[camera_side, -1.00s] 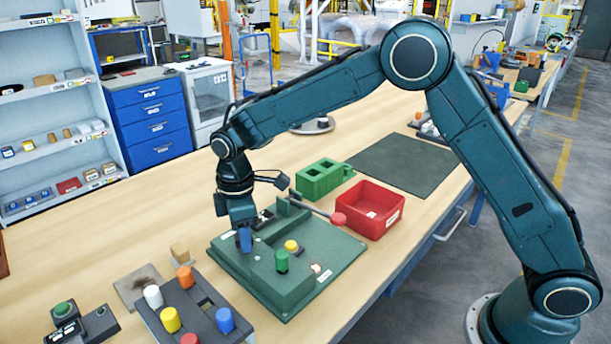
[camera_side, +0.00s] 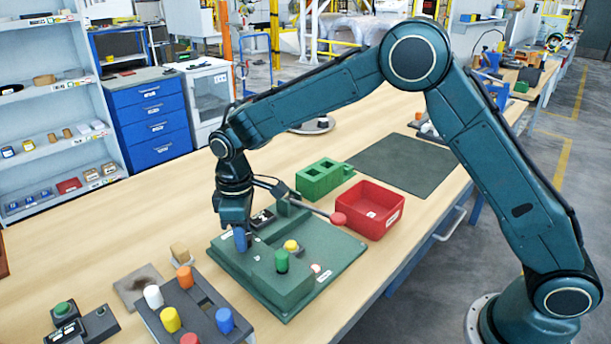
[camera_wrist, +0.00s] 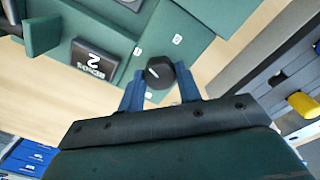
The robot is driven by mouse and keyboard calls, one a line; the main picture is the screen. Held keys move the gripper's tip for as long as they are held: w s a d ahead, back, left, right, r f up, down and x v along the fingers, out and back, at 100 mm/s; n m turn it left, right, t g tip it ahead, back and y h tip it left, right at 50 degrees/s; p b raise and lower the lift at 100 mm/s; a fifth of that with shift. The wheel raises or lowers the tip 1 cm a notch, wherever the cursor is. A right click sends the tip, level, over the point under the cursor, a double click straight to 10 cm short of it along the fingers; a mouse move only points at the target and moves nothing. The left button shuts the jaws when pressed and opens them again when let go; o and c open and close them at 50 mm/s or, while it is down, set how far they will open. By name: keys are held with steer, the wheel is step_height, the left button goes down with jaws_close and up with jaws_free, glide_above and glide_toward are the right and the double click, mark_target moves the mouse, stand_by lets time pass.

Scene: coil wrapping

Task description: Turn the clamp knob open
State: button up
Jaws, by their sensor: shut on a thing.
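The clamp knob (camera_wrist: 160,73) is black and faceted, with a short white line on top. In the wrist view it sits between the two blue fingers of my gripper (camera_wrist: 160,92), which are shut on it. Two small white labels (camera_wrist: 178,40) lie on the green surface beyond the knob. In the side view my gripper (camera_side: 240,240) points down at the left part of the green fixture (camera_side: 325,272). The knob is hidden there behind the fingers.
A green button (camera_side: 281,261) and a yellow button (camera_side: 291,246) stand on the fixture. A red-ended lever (camera_side: 338,218) reaches toward the red bin (camera_side: 380,230). A rack of coloured pegs (camera_side: 205,300) stands in front. The dark mat (camera_side: 400,165) is bare.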

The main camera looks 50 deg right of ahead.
steer(key=m, duration=1.4)
steer(key=shift+w, duration=0.1)
stand_by(0.4)
steer(key=o, duration=1)
steer(key=shift+r, duration=0.15)
step_height(320, 180, up, 14)
steer(key=shift+a+f, duration=0.2)
